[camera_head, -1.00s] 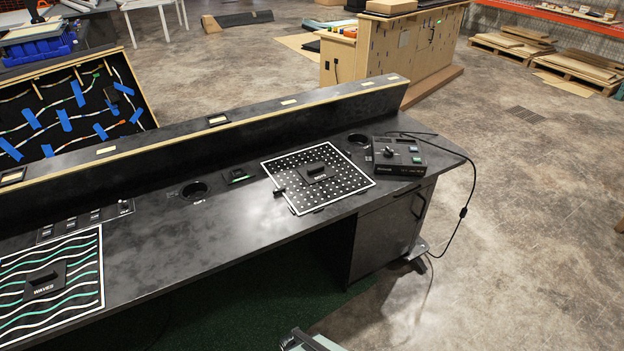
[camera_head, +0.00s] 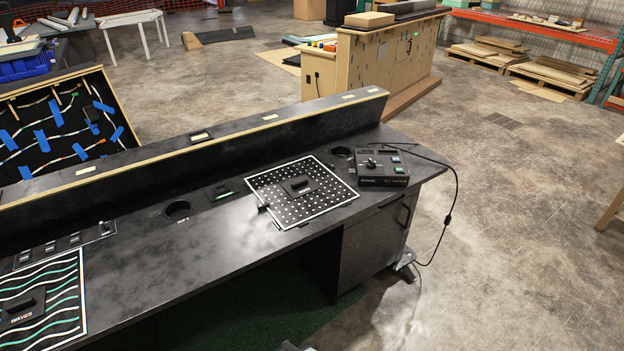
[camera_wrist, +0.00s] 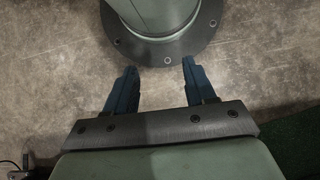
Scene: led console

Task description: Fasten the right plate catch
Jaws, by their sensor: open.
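The right plate is a black square with white dots and a white border (camera_head: 325,203), lying on the console top (camera_head: 225,240) in the head view. It has a raised black handle (camera_head: 298,187) in its middle. A small dark catch (camera_head: 263,208) sits at its left edge; whether it is fastened is too small to tell. My gripper (camera_wrist: 159,78) shows in the wrist view with two blue fingers apart and nothing between them. It points at the floor and my own base, away from the plate.
A wave-patterned plate (camera_head: 68,275) lies at the left end of the console. A control box (camera_head: 382,180) with a cable stands right of the dotted plate. A raised ledge (camera_head: 240,132) runs along the back. Console surface between the plates is mostly clear.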

